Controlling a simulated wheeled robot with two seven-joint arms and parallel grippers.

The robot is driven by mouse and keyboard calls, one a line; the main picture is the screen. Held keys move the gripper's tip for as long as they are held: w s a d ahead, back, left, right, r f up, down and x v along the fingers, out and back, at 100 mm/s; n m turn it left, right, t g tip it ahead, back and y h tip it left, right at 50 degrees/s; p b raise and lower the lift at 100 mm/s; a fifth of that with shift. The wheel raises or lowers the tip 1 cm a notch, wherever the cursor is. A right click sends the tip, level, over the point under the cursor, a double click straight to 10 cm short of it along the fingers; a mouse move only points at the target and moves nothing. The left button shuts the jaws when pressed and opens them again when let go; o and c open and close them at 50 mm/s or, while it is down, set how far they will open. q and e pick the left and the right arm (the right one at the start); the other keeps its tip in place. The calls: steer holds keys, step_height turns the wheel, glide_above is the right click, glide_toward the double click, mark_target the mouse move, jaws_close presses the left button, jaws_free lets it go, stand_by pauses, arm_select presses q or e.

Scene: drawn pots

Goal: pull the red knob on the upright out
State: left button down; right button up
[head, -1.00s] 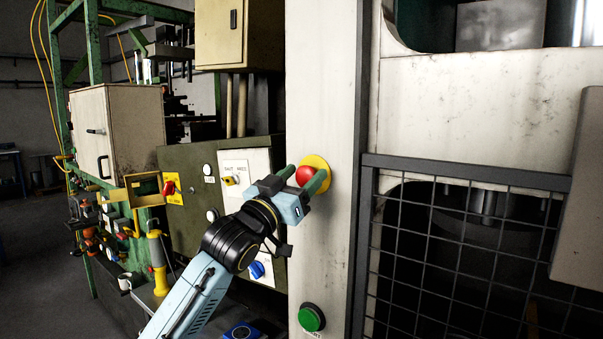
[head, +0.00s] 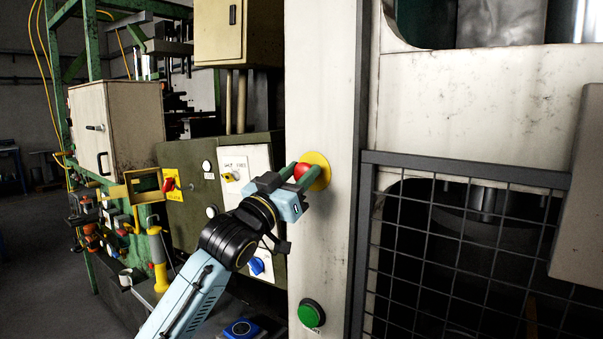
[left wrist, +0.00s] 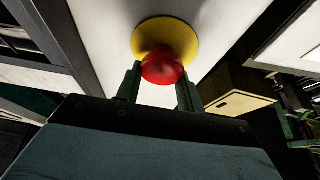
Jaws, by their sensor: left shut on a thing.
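The red knob (head: 301,170) sits on a round yellow plate (head: 322,172) on the pale upright (head: 322,90). My left gripper (head: 301,180) is at the knob, with its green fingers on either side of it and shut on it. In the left wrist view the red knob (left wrist: 162,66) shows between the fingertips, in front of the yellow plate (left wrist: 164,36). The fingers partly hide the knob and plate in the head view. My right gripper is not in view.
A green button (head: 311,314) is lower on the upright. A dark mesh guard (head: 460,235) stands to the right. A control panel with a blue knob (head: 257,266) and a red switch (head: 169,185) is to the left, behind my arm.

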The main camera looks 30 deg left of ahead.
arm_select(q)
steer(key=shift+s, duration=0.45)
steer(key=c, duration=0.9)
jaws_free()
steer(key=shift+s, duration=0.1)
steer(key=b+v, duration=0.3)
steer(key=v, duration=1)
steer(key=shift+s+a, duration=0.1)
steer(key=shift+s, duration=0.1)
